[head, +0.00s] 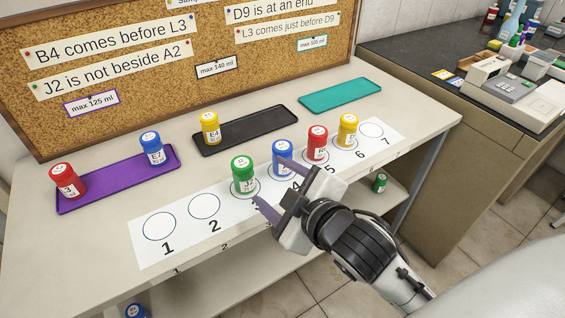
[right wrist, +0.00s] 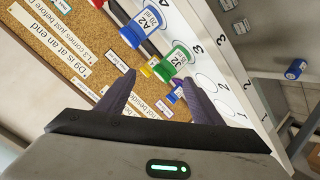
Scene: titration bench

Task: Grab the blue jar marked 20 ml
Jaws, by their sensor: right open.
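A blue jar (head: 283,158) stands upright on circle 4 of the white numbered strip. It also shows in the right wrist view (right wrist: 139,30), where its label seems to begin with A2; the volume is too small to read surely. A second blue jar (head: 151,147), marked E7, stands on the purple tray. A third blue jar (head: 135,312) is low down, partly cut off. My right gripper (head: 275,187) is open and empty, in front of the blue jar on circle 4 and the green jar (head: 243,174) on circle 3. My left gripper is out of view.
A red jar (head: 317,142) and a yellow jar (head: 347,130) stand to the right on the white strip (head: 185,228). Circles 1, 2 and 7 are empty. A black tray (head: 255,130) holds a yellow jar (head: 211,128) at its left end. The teal tray (head: 340,95) is empty.

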